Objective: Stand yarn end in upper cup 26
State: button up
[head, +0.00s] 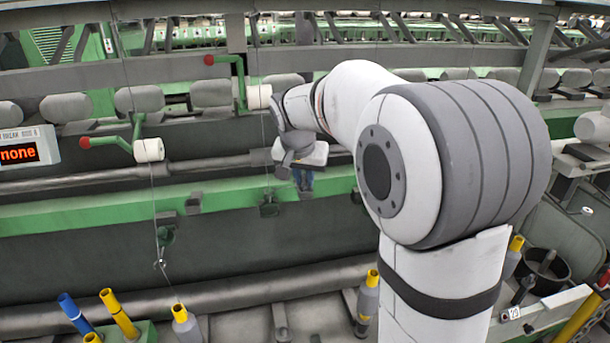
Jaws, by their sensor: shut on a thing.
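My gripper (303,181) is near the middle of the view, in front of the green rail (350,178). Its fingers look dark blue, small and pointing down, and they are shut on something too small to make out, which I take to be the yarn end. No cup numbered 26 can be read in this view, so I cannot tell which cup it is. A thin yarn (155,205) hangs from a white spool (149,149) at the left toward a grey bobbin with a yellow top (185,322).
Green arms with red knobs (84,143) stick out at the left. A second white spool (259,97) is left of my arm. Blue (75,312) and yellow tubes (119,313) stand at the lower left. A dark round bin (545,268) is at the right. My arm hides the right middle.

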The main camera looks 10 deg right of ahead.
jog(key=o, duration=0.7)
jog(key=shift+o, duration=0.2)
jog(key=b+v, duration=0.1)
jog(key=v, duration=0.6)
jog(key=shift+r, duration=0.35)
jog(key=shift+s+a, duration=0.1)
jog(key=shift+s, duration=0.1)
jog(key=s+f+n, duration=0.1)
jog(key=s+f, duration=0.3)
jog(key=s, duration=0.4)
jog(key=s+d+f+n+y, duration=0.1)
jog(key=s+f, duration=0.3)
jog(key=s, duration=0.5)
jog(key=s+f+n+y, duration=0.1)
jog(key=s+f+n, duration=0.2)
jog(key=s+f, duration=0.2)
jog(key=s, duration=0.3)
jog(key=shift+s+d+g, duration=0.3)
jog(key=shift+d, duration=0.05)
